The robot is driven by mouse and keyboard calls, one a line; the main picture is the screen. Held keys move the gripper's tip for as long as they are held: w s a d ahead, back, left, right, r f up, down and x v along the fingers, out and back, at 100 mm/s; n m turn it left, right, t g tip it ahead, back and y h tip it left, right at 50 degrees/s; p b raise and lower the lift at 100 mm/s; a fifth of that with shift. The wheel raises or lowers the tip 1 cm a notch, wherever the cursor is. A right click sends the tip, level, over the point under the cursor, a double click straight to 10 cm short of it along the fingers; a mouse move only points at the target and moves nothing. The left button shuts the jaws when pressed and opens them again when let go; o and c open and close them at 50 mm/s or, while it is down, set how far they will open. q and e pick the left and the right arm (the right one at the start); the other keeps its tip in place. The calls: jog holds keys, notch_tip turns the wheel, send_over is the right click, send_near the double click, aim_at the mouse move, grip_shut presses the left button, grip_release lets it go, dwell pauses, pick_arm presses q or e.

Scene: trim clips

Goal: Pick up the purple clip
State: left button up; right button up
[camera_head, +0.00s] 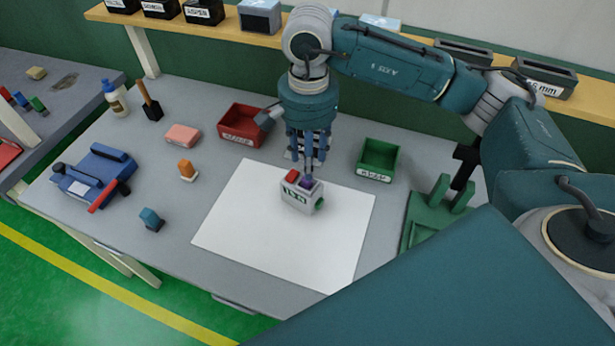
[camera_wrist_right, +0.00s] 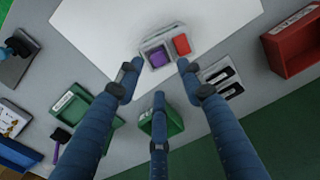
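The purple clip (camera_head: 308,182) sits in the top of a small grey-white box (camera_head: 297,199) on the white sheet, beside a red piece (camera_head: 292,175). In the right wrist view the purple clip (camera_wrist_right: 157,58) shows in the box opening, with the red piece (camera_wrist_right: 182,45) to its right. My right gripper (camera_head: 307,168) points down just above the box. Its three fingers (camera_wrist_right: 158,80) are spread, with nothing held between them; the clip shows between the two outer fingertips. Whether a fingertip touches the box is unclear. My left gripper is not in view.
A red bin (camera_head: 241,124) stands left of my right gripper, a green bin (camera_head: 378,160) right of it. A green fixture (camera_head: 425,215) stands farther right. An orange piece (camera_head: 186,170), a blue piece (camera_head: 151,218) and a blue tool (camera_head: 95,172) lie left. The white sheet (camera_head: 270,245) is clear in front.

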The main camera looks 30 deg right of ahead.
aim_at(307, 182)
notch_tip(307, 182, down, 4)
jog(key=p, duration=0.2)
jog(key=shift+a+f+p, duration=0.1)
jog(key=shift+f+p, duration=0.1)
jog(key=shift+p, duration=0.15)
jog(key=shift+f, duration=0.4)
jog(key=shift+c, duration=0.5)
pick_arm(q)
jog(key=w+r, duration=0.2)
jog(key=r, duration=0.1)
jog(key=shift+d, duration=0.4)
pick_arm(e)
jog(key=c, duration=0.7)
